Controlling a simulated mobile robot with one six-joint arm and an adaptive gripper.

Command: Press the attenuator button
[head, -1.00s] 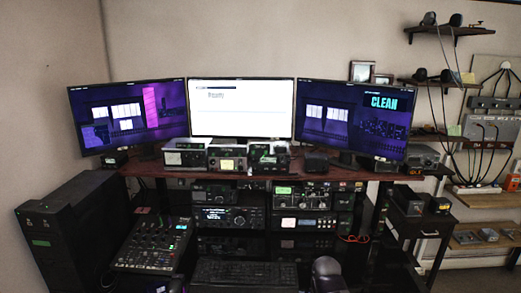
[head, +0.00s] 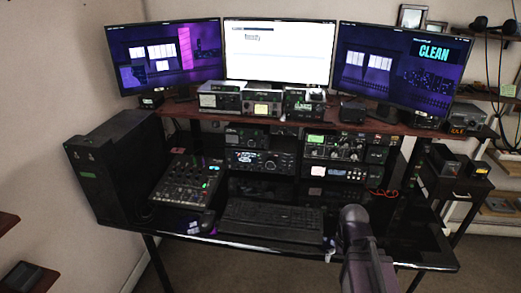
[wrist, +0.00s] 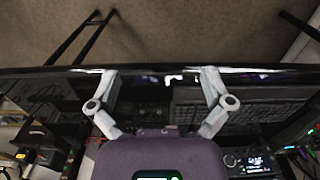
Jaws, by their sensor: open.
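A radio with a lit display (head: 262,161) sits on the desk under the shelf, left of centre; it also shows in the wrist view at the lower right (wrist: 255,163). More radio units (head: 335,148) with lit green and white panels are stacked to its right. The attenuator button is too small to pick out on any of them. My gripper (wrist: 158,72) is open and empty, its two fingers wide apart over the desk's front edge.
A black keyboard (head: 270,220) lies in front of the radios, with a mixer (head: 188,181) to its left. A black tower case (head: 105,170) stands at the left end. Three monitors and small units stand on the red-brown shelf (head: 400,128) above. Bare floor lies before the desk.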

